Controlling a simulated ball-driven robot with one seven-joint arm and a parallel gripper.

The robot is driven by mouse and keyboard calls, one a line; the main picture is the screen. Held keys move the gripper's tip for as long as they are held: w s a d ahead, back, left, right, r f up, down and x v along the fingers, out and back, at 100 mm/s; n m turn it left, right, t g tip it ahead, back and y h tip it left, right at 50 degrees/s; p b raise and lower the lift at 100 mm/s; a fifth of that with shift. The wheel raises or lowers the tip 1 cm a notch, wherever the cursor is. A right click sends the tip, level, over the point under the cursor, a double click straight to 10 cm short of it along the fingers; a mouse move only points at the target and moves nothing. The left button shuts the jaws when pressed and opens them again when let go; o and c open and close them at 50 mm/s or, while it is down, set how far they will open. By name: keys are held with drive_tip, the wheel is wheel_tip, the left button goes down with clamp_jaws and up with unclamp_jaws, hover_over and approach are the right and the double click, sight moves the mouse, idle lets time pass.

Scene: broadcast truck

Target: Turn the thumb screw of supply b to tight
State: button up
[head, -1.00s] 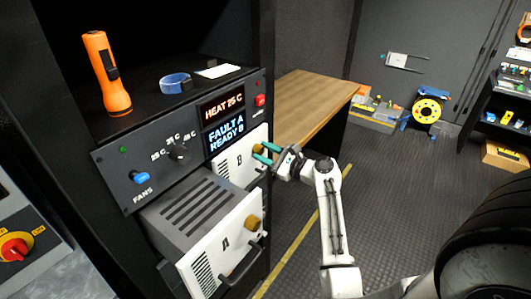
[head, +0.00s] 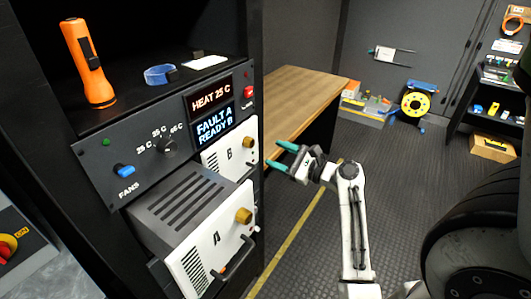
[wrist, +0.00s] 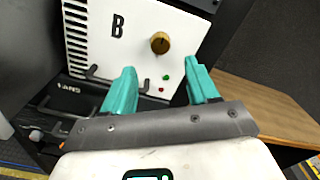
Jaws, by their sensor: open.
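Supply B (head: 216,160) has a white front and sits in the rack behind and above supply A. Its brass thumb screw (head: 247,142) is on the right of that front. The screw also shows in the wrist view (wrist: 160,43), above a green and a red light. My gripper (head: 282,156) is open and empty, its teal fingers pointing at supply B. It is to the right of the screw, apart from it. In the wrist view the screw lies beyond and between my fingertips (wrist: 161,69). I cannot tell how tight the screw is.
Supply A (head: 190,262), with its own brass screw (head: 243,216) and black handle (head: 235,260), sticks out of the rack below. The control panel (head: 100,172) reads FAULT A, READY B. A wooden table (head: 305,90) stands behind my gripper.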

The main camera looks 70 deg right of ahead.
drive_tip(key=shift+v, duration=1.25)
